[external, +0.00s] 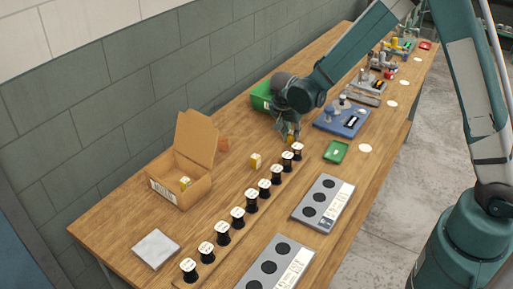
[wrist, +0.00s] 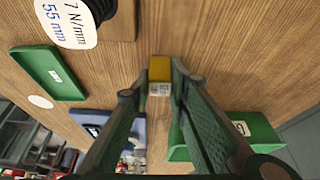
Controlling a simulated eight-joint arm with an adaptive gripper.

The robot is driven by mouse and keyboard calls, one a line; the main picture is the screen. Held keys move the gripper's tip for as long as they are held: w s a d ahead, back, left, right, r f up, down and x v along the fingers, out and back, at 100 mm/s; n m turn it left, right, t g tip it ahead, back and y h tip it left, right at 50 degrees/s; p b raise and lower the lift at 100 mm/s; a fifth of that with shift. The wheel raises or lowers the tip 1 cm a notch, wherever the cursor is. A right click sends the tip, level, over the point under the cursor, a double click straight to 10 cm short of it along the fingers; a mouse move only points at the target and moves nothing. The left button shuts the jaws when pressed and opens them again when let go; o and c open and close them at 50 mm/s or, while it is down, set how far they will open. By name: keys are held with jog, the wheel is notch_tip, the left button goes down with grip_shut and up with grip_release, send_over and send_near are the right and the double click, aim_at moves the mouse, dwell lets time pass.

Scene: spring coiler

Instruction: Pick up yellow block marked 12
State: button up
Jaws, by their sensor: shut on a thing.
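My gripper (external: 290,133) is low over the wooden table, near the far end of the row of spools. It is shut on a yellow block (wrist: 160,70) with a white label, seen between the fingertips in the wrist view. The label's number is too small to read. I cannot tell whether the block touches the table. A second yellow block (external: 255,161) with a white face stands on the table left of the spools. Another yellow block (external: 185,182) is inside the open cardboard box (external: 180,193). Their markings are not legible.
A row of black spools with white tops (external: 251,195) stands beside the gripper. A green bin (external: 262,94) is behind it, and a green tray (external: 336,151) and blue fixture (external: 340,119) are to the right. Grey plates (external: 336,187) lie along the front. A brown piece (external: 223,144) stands near the wall.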

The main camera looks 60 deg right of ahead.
aim_at(293, 132)
jog(key=shift+r, duration=0.1)
jog(key=shift+r+p, duration=0.3)
jog(key=shift+r, duration=4.6)
